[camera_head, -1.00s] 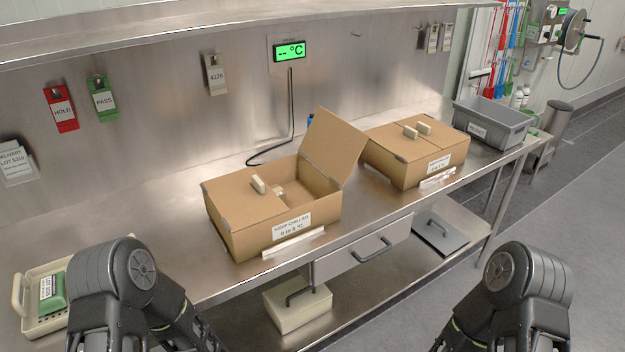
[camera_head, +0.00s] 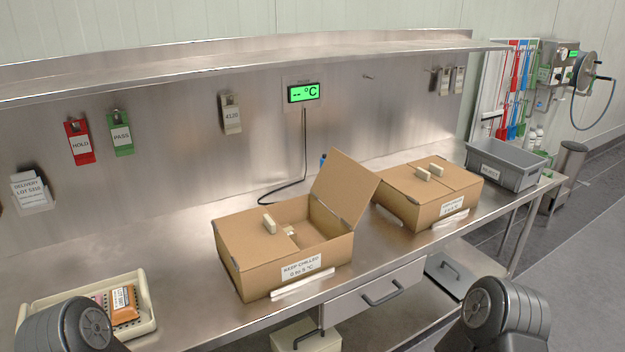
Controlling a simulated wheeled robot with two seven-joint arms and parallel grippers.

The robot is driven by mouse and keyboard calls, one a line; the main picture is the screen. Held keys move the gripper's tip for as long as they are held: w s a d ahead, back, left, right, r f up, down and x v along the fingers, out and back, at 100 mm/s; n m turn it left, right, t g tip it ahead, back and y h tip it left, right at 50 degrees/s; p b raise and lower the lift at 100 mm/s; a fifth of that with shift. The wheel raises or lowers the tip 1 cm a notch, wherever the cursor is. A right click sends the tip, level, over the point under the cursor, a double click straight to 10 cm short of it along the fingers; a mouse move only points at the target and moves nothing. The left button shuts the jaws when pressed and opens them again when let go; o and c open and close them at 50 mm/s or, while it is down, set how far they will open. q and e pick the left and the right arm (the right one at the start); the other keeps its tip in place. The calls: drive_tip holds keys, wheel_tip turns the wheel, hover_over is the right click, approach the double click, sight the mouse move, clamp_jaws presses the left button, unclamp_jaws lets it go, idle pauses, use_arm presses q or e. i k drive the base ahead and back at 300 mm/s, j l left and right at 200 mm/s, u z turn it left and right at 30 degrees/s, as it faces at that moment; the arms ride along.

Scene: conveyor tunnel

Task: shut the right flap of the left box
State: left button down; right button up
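The left box (camera_head: 255,273) is brown cardboard and stands on the steel bench, with a "KEEP CHILLED" label on its front. Its left flap (camera_head: 247,234) lies shut, with a pale block-shaped handle on it. Its right flap (camera_head: 344,187) stands up, tilted outward to the right, so the right half of the box is open. A small pale item (camera_head: 291,231) shows inside. Dark rounded parts of my two arms show at the bottom left and bottom right, away from the box. Both grippers are out of view.
A second box (camera_head: 405,205) with both flaps shut stands close to the right of the raised flap. A grey bin (camera_head: 508,172) is at the bench's right end. A cream tray (camera_head: 146,303) with an orange-topped pack is at the left. A shelf (camera_head: 240,66) runs above.

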sight(346, 186)
drive_tip(key=i+l+u, duration=0.1)
drive_tip(key=l+u, duration=1)
drive_tip(key=l, duration=0.6)
drive_tip(key=k+l, duration=0.1)
drive_tip(key=l, duration=0.6)
drive_tip(key=l+u, duration=0.15)
drive_tip(key=l, duration=0.6)
drive_tip(key=k+l+u, duration=0.1)
drive_tip(key=l, duration=0.6)
